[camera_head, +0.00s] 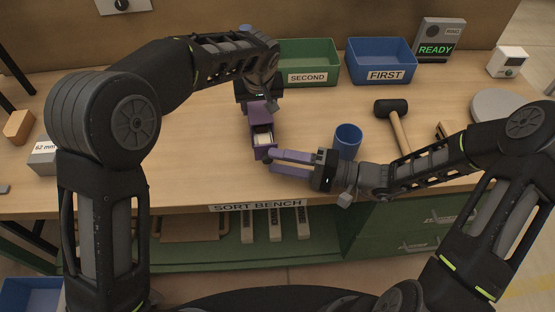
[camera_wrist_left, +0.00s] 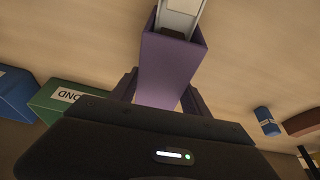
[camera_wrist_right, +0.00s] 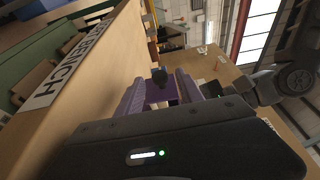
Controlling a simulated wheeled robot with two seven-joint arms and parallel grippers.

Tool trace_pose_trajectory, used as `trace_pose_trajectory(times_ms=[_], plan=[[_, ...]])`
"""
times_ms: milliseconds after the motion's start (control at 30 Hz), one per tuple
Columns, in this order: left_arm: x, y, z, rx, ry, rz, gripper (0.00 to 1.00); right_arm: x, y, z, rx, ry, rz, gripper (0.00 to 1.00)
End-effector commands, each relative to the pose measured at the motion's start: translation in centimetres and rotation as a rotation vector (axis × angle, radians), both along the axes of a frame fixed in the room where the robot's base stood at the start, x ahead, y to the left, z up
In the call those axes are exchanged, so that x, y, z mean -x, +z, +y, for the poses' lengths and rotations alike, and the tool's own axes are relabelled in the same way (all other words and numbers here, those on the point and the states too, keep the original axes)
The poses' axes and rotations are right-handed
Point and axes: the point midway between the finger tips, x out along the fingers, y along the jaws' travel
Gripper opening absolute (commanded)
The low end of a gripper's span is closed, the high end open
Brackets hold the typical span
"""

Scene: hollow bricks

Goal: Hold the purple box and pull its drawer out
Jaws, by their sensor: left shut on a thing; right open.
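The purple box (camera_head: 259,108) lies on the bench, and my left gripper (camera_head: 258,98) is shut on its far part. In the left wrist view the box (camera_wrist_left: 167,75) sits between the fingers. Its drawer (camera_head: 263,140) stands partly out toward me, with a pale inside showing; it also shows in the left wrist view (camera_wrist_left: 180,18). My right gripper (camera_head: 271,161) is open, its purple fingers just in front of the drawer's front. In the right wrist view a dark knob (camera_wrist_right: 159,75) shows between the fingertips; I cannot tell whether they touch it.
A blue cup (camera_head: 348,141) stands close behind my right gripper. A mallet (camera_head: 396,122) lies farther right. A green SECOND bin (camera_head: 309,62) and a blue FIRST bin (camera_head: 381,62) stand at the back. A grey 62 mm block (camera_head: 43,158) is at the left. The bench's front edge is near.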

Motion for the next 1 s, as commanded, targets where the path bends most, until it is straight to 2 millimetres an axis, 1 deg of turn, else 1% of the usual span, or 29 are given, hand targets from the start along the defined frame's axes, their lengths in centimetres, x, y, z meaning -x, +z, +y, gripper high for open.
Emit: trace_pose_trajectory(times_ms=[100, 367, 467, 900, 1000], plan=[[-0.02, 0.03, 0.02, 0.0, 0.0, -0.001, 0.22, -0.21, 0.01, 0.71, 0.001, 0.0, -0.001, 0.44], [-0.03, 0.03, 0.02, 0.0, 0.0, -0.001, 0.22, -0.26, 0.01, 0.81, 0.001, -0.001, -0.001, 0.44], [-0.03, 0.03, 0.02, 0.0, 0.0, -0.001, 0.22, -0.26, 0.01, 0.8, 0.001, -0.001, -0.001, 0.37], [-0.04, 0.04, 0.03, 0.0, 0.001, -0.001, 0.22, -0.25, 0.01, 0.77, 0.001, 0.0, 0.0, 0.01], [-0.04, 0.04, 0.03, 0.0, 0.001, -0.001, 0.22, -0.25, 0.01, 0.77, 0.0, -0.001, -0.001, 0.0]])
